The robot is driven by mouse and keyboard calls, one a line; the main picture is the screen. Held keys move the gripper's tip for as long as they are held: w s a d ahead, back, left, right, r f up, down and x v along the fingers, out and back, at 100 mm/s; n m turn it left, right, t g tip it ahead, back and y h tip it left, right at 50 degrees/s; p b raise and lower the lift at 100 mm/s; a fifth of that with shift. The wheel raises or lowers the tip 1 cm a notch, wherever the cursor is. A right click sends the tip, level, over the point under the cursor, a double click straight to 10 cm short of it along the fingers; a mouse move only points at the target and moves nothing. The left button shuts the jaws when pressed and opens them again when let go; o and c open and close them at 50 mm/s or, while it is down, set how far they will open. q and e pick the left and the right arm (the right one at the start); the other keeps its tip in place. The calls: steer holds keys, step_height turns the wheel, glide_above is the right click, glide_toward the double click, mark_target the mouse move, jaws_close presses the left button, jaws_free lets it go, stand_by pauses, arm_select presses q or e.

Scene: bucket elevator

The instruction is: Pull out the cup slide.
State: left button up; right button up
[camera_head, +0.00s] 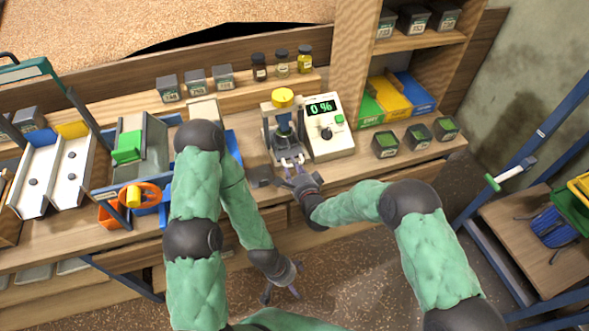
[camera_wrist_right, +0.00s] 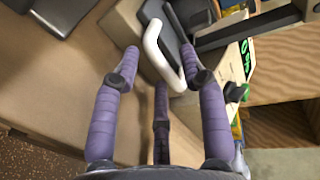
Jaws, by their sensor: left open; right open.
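The cup slide sits low in the front of a small grey device (camera_head: 269,127) with a yellow knob on top. Its white bar handle (camera_wrist_right: 153,44) shows in the right wrist view, on a dark grey piece. My right gripper (camera_head: 287,171) is at the front of the device, open. In the right wrist view the fingers (camera_wrist_right: 159,62) are spread, with the handle just ahead and between their tips; I cannot tell whether they touch it. My left gripper (camera_head: 284,290) is open and empty, low in front of the bench, away from the device.
A white meter (camera_head: 328,128) reading 0 % stands right beside the device. A dark flat block (camera_head: 262,176) lies to its left on the bench (camera_head: 350,168). Small dark tins (camera_head: 385,144) stand to the right. Jars (camera_head: 282,64) stand behind. Floor in front of the bench is clear.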

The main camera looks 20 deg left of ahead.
steer(key=shift+w+a, duration=0.1)
jaws_close()
steer(key=f+v, duration=0.2)
steer(key=v, duration=0.8)
steer(key=shift+s+d+p, duration=0.25)
steer(key=shift+p, duration=0.1)
steer(key=shift+f, duration=0.1)
jaws_free()
steer(key=v, duration=1.2)
